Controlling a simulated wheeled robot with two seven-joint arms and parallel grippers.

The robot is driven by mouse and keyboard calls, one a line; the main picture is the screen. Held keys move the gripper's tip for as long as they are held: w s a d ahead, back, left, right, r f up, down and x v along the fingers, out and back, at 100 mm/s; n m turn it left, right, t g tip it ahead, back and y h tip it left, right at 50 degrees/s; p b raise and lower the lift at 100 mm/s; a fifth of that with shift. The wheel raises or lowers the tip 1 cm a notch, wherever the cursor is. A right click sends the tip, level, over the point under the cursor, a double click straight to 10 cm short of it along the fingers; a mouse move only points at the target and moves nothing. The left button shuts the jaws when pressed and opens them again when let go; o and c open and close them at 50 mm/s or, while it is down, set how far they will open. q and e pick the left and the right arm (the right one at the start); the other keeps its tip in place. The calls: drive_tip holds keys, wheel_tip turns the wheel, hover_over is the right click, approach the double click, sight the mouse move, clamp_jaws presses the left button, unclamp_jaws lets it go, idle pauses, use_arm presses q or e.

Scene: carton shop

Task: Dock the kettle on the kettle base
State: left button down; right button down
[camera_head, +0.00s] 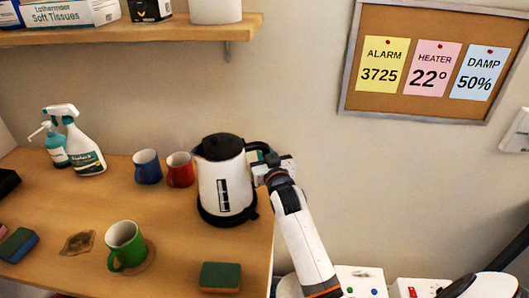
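The kettle (207,185) is white with a black lid and a dark level window, and stands upright near the table's right edge. Its black handle sticks out to the right. A black kettle base (228,217) shows as a dark rim under the kettle's bottom. I cannot tell whether the kettle is fully seated on it or slightly above. My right gripper (269,165) is at the handle, on the kettle's right side. Its fingertips are largely hidden against the handle, so their closure is unclear. My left gripper is not in view.
A red mug (181,170) and a blue mug (147,168) stand close left of the kettle. A green mug (125,246) and a green-topped sponge (220,276) are in front. Spray bottles (84,150) stand at back left. A shelf (130,34) hangs above.

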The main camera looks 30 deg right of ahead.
drive_tip(key=c, duration=1.6)
unclamp_jaws()
drive_tip(key=shift+o, duration=0.3)
drive_tip(key=shift+s+f, duration=0.1)
drive_tip(key=shift+f, duration=0.25)
drive_tip(key=shift+s+a+r+p, duration=0.1)
drive_tip(key=shift+s+p, duration=0.1)
drive_tip(key=shift+s, duration=0.15)
drive_tip(key=shift+s+a+p, duration=0.1)
drive_tip(key=shift+s+p, duration=0.05)
drive_tip(key=shift+s, duration=0.15)
drive_tip(key=p+v, duration=0.3)
drive_tip(key=v, duration=0.6)
drive_tip(key=shift+s+p, duration=0.35)
drive_tip(key=shift+p, duration=0.05)
